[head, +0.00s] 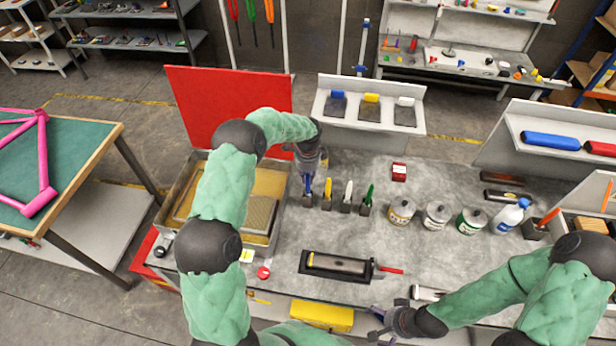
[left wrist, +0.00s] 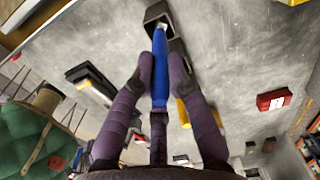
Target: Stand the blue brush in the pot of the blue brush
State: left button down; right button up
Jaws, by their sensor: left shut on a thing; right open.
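The blue brush (head: 308,186) is upright at the left end of a row of brushes on the grey bench. My left gripper (head: 308,172) is above it, shut on its blue handle. In the left wrist view, the blue brush (left wrist: 160,72) lies between the two fingers of the left gripper (left wrist: 160,80). Its pale lower end meets the dark square pot (left wrist: 157,12) of the blue brush. I cannot tell how deep the brush sits in it. My right gripper (head: 388,320) is open and empty at the bench's front edge.
Close to the right stand a yellow brush (head: 327,188), a white brush (head: 348,192) and a green brush (head: 369,194) in dark pots. Several cans (head: 401,211) stand further right. A tray (head: 337,265) with a roller is in front. A red panel (head: 230,100) rises behind the left arm.

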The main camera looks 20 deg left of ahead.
pick_arm(q)
jog(key=shift+f, duration=0.15)
jog(key=c, duration=1.1)
grip_release()
notch_tip(320, 180, up, 12)
jog(key=shift+f, duration=0.1)
